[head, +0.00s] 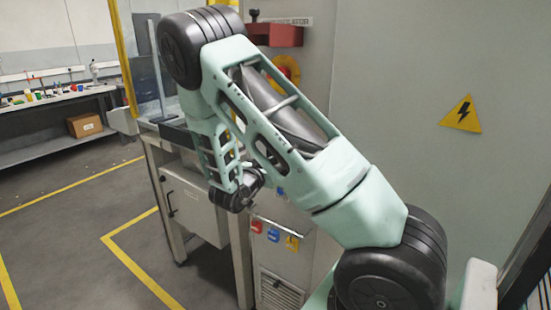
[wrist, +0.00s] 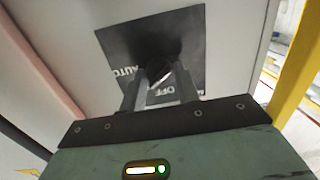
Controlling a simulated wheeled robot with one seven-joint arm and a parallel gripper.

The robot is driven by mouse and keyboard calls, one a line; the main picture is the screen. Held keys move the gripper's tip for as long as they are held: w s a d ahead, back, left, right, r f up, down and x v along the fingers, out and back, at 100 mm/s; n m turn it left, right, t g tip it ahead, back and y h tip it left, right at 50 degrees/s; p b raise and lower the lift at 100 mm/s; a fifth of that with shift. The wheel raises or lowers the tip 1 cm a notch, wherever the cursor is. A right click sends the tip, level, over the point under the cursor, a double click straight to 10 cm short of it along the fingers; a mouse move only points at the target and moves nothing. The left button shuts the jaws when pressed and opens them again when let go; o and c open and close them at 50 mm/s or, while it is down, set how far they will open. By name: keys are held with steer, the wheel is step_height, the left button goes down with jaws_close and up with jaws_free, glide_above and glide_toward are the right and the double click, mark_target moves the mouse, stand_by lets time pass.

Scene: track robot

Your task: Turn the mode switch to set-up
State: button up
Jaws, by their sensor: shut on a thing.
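The mode switch is a dark round knob (wrist: 158,68) on a black square label plate (wrist: 128,46) in the wrist view. White lettering on the plate reads AUTO on the left and OFF near the middle; another label at the right is mostly hidden. My gripper (wrist: 160,82) has a finger on each side of the knob and is shut on it. The fingers hide part of the knob and plate, and I cannot tell which way the knob points. In the head view my arm hides the switch and the fingers.
A grey cabinet with a yellow warning triangle (head: 462,114) stands to the right. A red box (head: 285,36) sits high behind my arm. Red, blue and yellow tags (head: 273,235) hang below my wrist. A workbench (head: 55,97) stands far left; the floor between is clear.

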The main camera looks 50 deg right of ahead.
steer(key=shift+s+f+n+p, duration=0.1)
steer(key=shift+n+p, duration=0.2)
steer(key=shift+n, duration=0.2)
steer(key=o, duration=0.9)
steer(key=a+b, duration=0.1)
steer(key=a, duration=0.4)
steer(key=s+a+b, duration=0.1)
steer(key=a, duration=0.5)
steer(key=s+a+r, duration=0.1)
steer(key=a, duration=0.5)
steer(key=shift+s+a+r+b, duration=0.1)
steer(key=shift+a+b, duration=0.05)
steer(key=shift+b, duration=0.25)
